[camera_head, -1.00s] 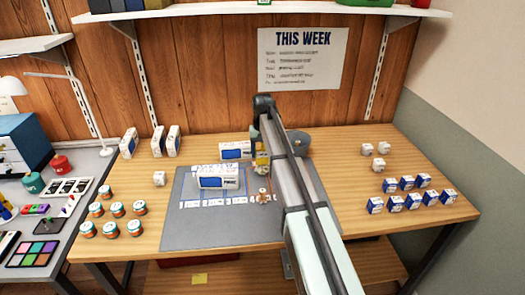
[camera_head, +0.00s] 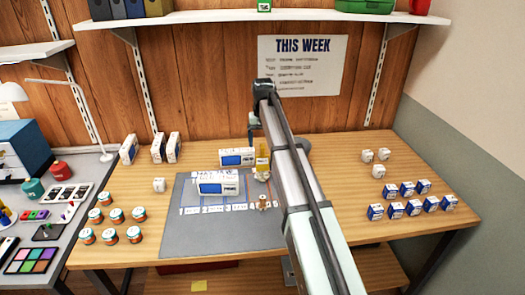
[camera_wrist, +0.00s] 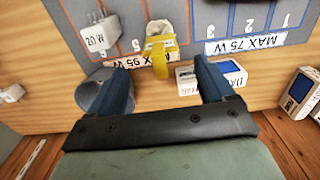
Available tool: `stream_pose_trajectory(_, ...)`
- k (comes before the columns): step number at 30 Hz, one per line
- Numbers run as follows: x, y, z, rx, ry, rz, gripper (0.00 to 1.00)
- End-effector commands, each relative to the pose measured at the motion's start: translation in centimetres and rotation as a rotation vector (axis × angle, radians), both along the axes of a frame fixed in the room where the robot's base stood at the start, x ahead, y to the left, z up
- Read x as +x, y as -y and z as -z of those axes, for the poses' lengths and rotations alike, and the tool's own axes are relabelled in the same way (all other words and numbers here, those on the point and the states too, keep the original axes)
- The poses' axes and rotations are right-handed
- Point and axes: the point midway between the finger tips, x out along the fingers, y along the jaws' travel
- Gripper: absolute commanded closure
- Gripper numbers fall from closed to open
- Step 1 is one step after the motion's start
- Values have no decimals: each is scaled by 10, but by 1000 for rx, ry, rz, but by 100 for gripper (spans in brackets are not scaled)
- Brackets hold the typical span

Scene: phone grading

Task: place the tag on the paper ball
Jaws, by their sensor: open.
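The yellow tag (camera_wrist: 160,62) rests on the whitish crumpled paper ball (camera_wrist: 160,27) in the wrist view, with part of it hanging down the side towards me. The yellow tag also shows in the head view (camera_head: 262,155), right of the phone boxes, with the pale paper ball (camera_head: 262,174) just below it in the picture. My gripper (camera_wrist: 161,66) is open, with its two blue fingers wide apart. Nothing is held between them. The tag shows between and beyond the fingertips, apart from them. In the head view my arm hides part of the area.
A grey cup (camera_wrist: 92,90) is close to one finger, and a white phone box (camera_wrist: 190,78) close to the other. Another phone box (camera_head: 218,188) lies on the grey mat (camera_head: 200,235).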

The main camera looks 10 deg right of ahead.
Motion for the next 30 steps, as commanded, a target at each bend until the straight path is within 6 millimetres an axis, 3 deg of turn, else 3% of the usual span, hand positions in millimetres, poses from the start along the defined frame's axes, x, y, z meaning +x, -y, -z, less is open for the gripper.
stream_pose_trajectory(3,1,0,-19,0,2,0,18)
stream_pose_trajectory(9,1,0,-37,0,0,0,18)
stream_pose_trajectory(23,0,-1,-42,1,0,-1,18)
stream_pose_trajectory(26,2,-12,-38,13,9,-17,18)
stream_pose_trajectory(30,11,-62,-25,69,53,-83,18)
